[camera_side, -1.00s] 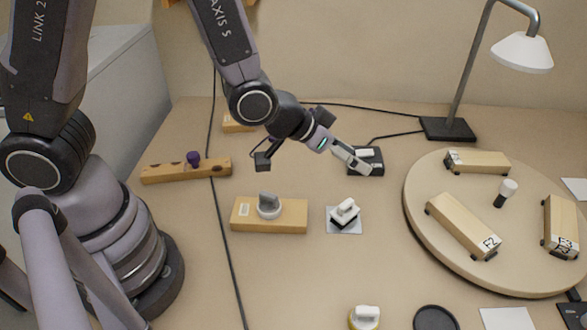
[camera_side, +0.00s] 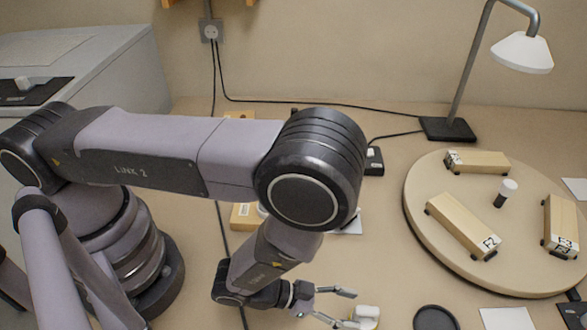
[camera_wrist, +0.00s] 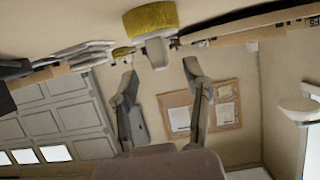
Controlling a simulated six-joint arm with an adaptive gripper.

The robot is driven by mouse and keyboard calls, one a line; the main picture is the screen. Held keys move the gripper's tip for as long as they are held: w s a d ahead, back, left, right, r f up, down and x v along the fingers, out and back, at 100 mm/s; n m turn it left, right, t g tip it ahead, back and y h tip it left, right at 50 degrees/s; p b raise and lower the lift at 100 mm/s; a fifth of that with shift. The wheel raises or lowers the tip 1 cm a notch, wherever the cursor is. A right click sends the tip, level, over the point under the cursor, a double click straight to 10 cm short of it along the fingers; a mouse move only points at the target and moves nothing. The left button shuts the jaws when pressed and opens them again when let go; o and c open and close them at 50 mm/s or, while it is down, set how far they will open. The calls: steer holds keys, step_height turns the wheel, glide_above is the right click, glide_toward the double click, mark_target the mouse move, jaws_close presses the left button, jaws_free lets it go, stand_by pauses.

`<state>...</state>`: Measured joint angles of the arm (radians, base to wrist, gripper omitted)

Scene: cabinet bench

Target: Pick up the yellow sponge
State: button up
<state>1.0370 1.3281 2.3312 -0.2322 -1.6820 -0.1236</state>
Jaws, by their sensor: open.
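The yellow sponge (camera_wrist: 150,18) has a white handle (camera_wrist: 157,52) and shows at the top of the wrist view. In the side view the white handle (camera_side: 366,312) stands at the bottom edge, and the yellow part is mostly cut off or hidden. My gripper (camera_side: 340,306) is open, low over the bench, just left of the handle. In the wrist view my gripper's fingers (camera_wrist: 161,75) are spread to either side, with the handle ahead of the gap between them. The fingers look apart from the handle.
A dark round disc (camera_side: 435,319) and a white sheet (camera_side: 507,319) lie right of the sponge. A round wooden board (camera_side: 425,240) with several wooden blocks is farther right. A lamp base (camera_side: 448,129) stands behind. My arm hides much of the bench's middle.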

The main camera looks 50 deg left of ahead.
mark_target(358, 310)
steer(key=shift+x, duration=1.95)
jaws_close()
